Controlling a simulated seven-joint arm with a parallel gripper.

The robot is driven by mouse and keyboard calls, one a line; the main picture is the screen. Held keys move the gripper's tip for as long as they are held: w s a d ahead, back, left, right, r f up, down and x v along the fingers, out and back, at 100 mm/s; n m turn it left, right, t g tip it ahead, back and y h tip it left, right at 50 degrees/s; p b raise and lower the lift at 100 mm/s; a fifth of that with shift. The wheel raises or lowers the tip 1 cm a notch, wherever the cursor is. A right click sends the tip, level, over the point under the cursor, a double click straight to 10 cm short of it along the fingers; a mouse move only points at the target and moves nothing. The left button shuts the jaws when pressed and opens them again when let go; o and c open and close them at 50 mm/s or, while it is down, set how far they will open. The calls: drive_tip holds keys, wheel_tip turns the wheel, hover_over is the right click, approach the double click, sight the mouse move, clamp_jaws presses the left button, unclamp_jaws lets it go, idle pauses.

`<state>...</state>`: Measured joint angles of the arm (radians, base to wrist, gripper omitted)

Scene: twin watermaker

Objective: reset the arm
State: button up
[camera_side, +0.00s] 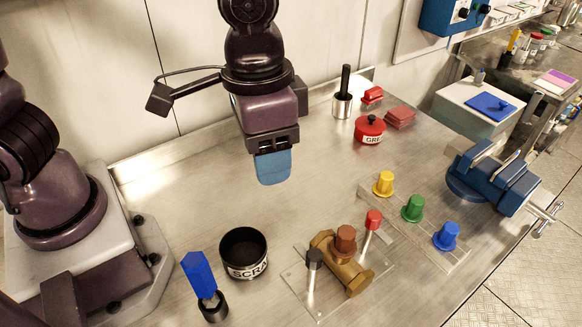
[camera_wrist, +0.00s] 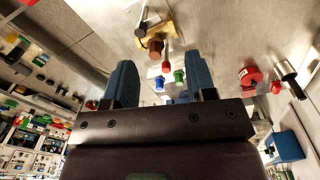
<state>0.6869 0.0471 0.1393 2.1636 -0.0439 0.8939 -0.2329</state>
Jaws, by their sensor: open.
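My gripper (camera_side: 273,168) hangs in the air above the middle of the metal bench, well apart from everything on it. In the side view only one blue finger shows clearly. In the wrist view both blue fingers of my gripper (camera_wrist: 160,85) stand wide apart with nothing held between them. My wrist camera sticks out to the left on its arm. The brass valve (camera_side: 340,265) with a brown cap, a black-topped lever and a red-topped lever sits on a clear plate below and to the right; the valve (camera_wrist: 156,28) also shows at the top of the wrist view.
A black SCRAP cup (camera_side: 243,252) and a blue-handled tool (camera_side: 200,278) in a holder stand front left. Yellow, green and blue knobs (camera_side: 413,208) line a plate at right. A red GREASE pot (camera_side: 370,129) stands behind, a blue vise (camera_side: 490,178) at the right edge. The bench middle is clear.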

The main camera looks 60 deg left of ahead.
drive_tip(key=s+a+r+n+t, duration=0.1)
drive_tip(key=s+a+r+t, duration=0.1)
drive_tip(key=a, duration=0.6)
drive_tip(key=s+a+r+n+t, duration=0.2)
drive_tip(key=s+a+r+t, duration=0.1)
drive_tip(key=a+r, duration=0.4)
drive_tip(key=shift+s+a+y, duration=0.3)
drive_tip(key=shift+s+a, duration=0.25)
drive_tip(key=shift+a, duration=0.15)
